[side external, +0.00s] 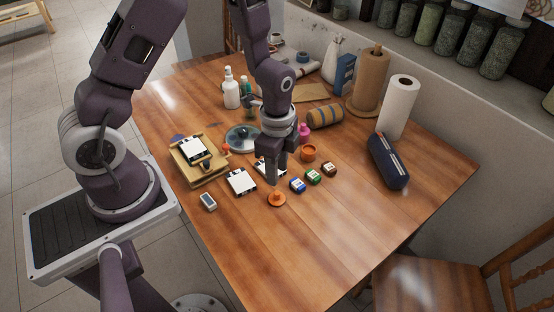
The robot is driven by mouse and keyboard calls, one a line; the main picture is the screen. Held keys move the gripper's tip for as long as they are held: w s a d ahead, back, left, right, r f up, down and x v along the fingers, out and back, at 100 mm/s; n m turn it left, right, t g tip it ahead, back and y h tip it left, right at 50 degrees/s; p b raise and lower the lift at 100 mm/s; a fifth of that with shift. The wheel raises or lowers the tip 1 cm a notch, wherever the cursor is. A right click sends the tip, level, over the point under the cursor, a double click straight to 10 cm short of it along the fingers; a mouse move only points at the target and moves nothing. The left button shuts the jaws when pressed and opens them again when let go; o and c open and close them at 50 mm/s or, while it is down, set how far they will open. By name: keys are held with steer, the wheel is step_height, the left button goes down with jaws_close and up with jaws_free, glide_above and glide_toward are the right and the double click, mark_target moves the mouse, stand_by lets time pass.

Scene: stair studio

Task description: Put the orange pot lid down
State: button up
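The orange pot lid (277,200) is a small disc with a knob on top, near the middle of the wooden table in the side external view. It looks level and at or just above the tabletop. My gripper (276,183) points straight down with its fingertips at or just above the knob. I cannot tell whether the fingers are shut on the knob or apart from it. An orange pot (309,153) stands behind and to the right of the lid, and its top looks open.
Small blue, green and brown boxes (313,177) sit right of the lid. White-faced cards (241,182) and a small grey device (208,201) lie left. A wooden tray (186,176) is further left. A dark blue case (388,161) lies right. The table's front is clear.

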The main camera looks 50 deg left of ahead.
step_height(320, 180, up, 11)
steer(key=n+t, duration=0.1)
steer(key=n, duration=0.1)
steer(key=s+r+n+t, duration=0.4)
steer(key=s+r+n, duration=0.6)
steer(key=s+r, duration=0.6)
steer(key=shift+n+t, duration=0.3)
